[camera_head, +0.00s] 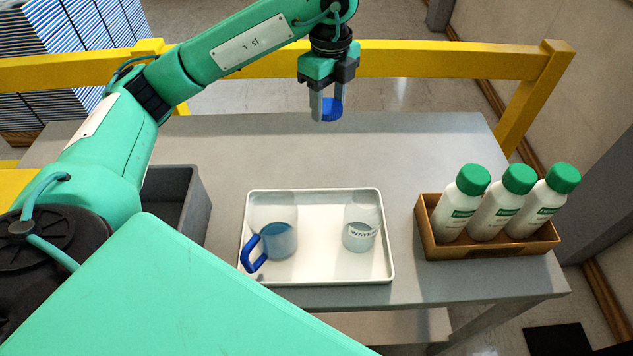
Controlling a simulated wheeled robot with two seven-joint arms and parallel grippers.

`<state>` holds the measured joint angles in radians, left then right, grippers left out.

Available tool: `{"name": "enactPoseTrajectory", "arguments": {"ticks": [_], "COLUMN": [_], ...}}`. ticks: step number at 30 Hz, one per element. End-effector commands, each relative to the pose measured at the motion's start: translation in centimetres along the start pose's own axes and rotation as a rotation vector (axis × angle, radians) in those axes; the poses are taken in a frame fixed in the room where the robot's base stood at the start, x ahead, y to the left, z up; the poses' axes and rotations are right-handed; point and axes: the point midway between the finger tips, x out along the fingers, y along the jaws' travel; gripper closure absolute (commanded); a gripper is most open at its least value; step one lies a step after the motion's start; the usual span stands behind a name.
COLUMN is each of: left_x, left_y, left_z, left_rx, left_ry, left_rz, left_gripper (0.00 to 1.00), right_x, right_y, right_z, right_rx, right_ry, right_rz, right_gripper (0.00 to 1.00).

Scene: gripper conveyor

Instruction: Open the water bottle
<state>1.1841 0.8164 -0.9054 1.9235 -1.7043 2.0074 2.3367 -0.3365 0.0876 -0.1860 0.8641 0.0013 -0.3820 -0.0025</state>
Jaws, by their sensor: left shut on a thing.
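The clear water bottle (361,228), labelled "WATER" and partly filled, stands upright in the right half of a white tray (316,278). No cap shows on its top. My left gripper (325,110) hangs above the far part of the table, behind the tray and well apart from the bottle. It is shut on a small blue piece that looks like a cap (333,111). The left arm comes in from the left and reaches over the table. My right gripper is not in view.
A clear jug with a blue handle (258,250) stands in the tray's left half. A brown box (490,248) holds white bottles with green caps (519,178) at the right. A grey bin (190,205) is at the left. A yellow rail (430,60) runs behind the table (420,140).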

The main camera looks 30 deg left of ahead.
Motion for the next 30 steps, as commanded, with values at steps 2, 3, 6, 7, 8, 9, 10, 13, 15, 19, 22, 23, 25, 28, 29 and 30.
{"name": "enactPoseTrajectory", "arguments": {"ticks": [2, 3, 6, 7, 8, 9, 10, 13, 15, 19, 22, 23, 25, 28, 29, 30], "left_x": [1.2, 1.9, 4.2, 5.0, 5.8, 6.9, 7.7, 10.4, 12.1, 14.3, 15.1, 15.3, 15.7, 16.8, 17.2, 17.9], "left_y": [0.1, 0.1, 0.1, 0.2, 0.2, 0.1, 0.2, 0.1, 0.1, 0.1, 0.0, 0.0, 0.0, 0.1, 0.1, 0.1], "left_z": [-0.1, -0.1, 0.0, 0.0, 0.0, 0.0, 0.0, 0.0, 0.0, 0.0, 0.0, 0.0, 0.0, 0.0, -0.1, -0.1], "left_rx": [-0.005, -0.005, -0.004, -0.004, -0.004, -0.005, -0.004, -0.004, -0.003, -0.001, -0.002, -0.002, -0.003, -0.002, -0.002, -0.002], "left_ry": [0.001, 0.001, 0.001, -0.001, 0.0, 0.0, 0.0, 0.0, 0.0, -0.001, 0.0, 0.0, 0.0, 0.0, 0.0, 0.001], "left_rz": [0.004, 0.006, 0.008, 0.008, 0.008, 0.007, 0.008, 0.006, 0.006, 0.004, 0.002, 0.002, 0.002, 0.003, 0.004, 0.004], "left_gripper": [0.79, 0.79, 0.79, 0.79, 0.79, 0.79, 0.79, 0.79, 0.79, 0.79, 0.79, 0.79, 0.79, 0.79, 0.79, 0.79], "right_x": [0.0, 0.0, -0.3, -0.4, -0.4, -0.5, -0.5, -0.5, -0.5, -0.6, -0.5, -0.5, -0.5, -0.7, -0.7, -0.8], "right_y": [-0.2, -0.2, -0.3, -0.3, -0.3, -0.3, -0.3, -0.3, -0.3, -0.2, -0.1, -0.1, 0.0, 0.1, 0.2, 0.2], "right_z": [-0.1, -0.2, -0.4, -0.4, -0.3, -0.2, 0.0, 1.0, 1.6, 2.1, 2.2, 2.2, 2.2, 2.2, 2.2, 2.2], "right_rx": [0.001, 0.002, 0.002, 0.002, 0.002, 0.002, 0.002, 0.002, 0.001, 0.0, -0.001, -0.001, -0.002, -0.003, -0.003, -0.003], "right_ry": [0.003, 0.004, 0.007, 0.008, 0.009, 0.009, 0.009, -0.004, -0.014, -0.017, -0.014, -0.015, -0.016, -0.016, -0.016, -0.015], "right_rz": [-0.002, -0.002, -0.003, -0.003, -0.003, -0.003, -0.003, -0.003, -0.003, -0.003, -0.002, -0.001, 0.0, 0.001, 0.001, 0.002], "right_gripper": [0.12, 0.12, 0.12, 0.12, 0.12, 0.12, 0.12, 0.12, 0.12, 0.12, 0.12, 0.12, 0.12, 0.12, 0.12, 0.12]}}
